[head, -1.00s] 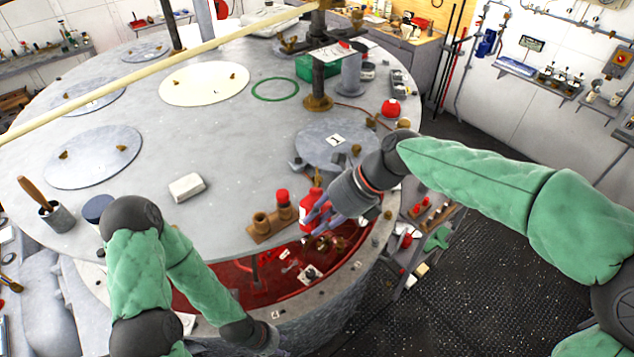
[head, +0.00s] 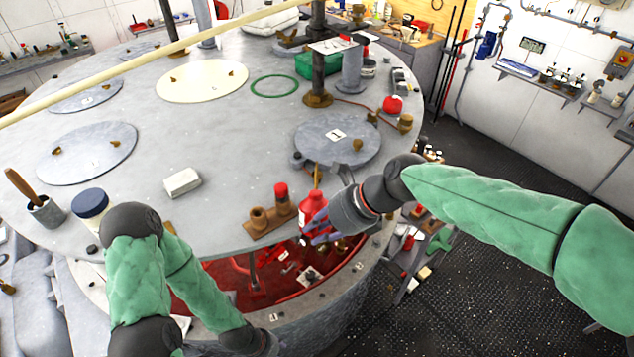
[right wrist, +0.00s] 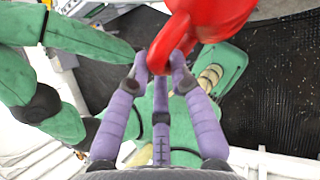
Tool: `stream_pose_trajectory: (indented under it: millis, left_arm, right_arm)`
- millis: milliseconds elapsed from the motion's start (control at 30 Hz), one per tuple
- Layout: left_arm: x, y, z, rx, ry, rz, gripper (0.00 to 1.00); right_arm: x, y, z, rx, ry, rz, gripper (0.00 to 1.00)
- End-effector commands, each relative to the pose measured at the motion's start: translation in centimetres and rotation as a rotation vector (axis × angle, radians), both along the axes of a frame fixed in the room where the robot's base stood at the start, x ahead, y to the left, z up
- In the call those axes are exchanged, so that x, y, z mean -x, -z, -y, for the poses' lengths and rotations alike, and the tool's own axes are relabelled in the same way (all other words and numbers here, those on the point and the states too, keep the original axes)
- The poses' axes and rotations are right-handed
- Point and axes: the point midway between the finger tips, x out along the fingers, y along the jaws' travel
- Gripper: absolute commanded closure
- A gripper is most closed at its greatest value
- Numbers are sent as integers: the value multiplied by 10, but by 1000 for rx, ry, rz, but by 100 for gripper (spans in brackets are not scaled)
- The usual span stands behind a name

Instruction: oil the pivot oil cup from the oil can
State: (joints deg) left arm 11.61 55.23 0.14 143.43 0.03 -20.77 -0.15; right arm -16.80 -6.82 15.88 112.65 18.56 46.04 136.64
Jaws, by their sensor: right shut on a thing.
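A red oil can (head: 313,205) with a thin brass spout is upright near the deck's front edge, beside the red recess. My right gripper (head: 322,236) is shut on its handle; in the right wrist view the purple fingers (right wrist: 162,80) close around the red loop of the can (right wrist: 215,14). Just left of the can, a brass block (head: 262,229) carries an open brass cup (head: 258,218) and a red-capped post. I cannot tell whether this is the pivot oil cup. My left gripper (head: 272,345) is low at the front edge; its fingers are barely visible.
The red-lined recess (head: 262,284) opens below the can. A round hatch plate (head: 315,152) lies behind it. A white block (head: 182,182) and a dark-lidded jar (head: 91,207) stand to the left. A pale bar crosses above the deck at upper left. The central deck is clear.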

Motion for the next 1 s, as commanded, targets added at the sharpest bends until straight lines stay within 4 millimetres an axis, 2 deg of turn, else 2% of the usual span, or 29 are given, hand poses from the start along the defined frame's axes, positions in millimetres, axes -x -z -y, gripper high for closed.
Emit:
stream_pose_trajectory:
  millis: [467, 1000]
  left_arm:
    - [0, 1, 0, 0, 0, 1, 60]
    - [0, -17, 0, 0, 0, 0, 60]
  right_arm:
    - [0, -2, 0, 0, 1, 23, 100]
    - [0, -48, 0, 11, 5, 213, 100]
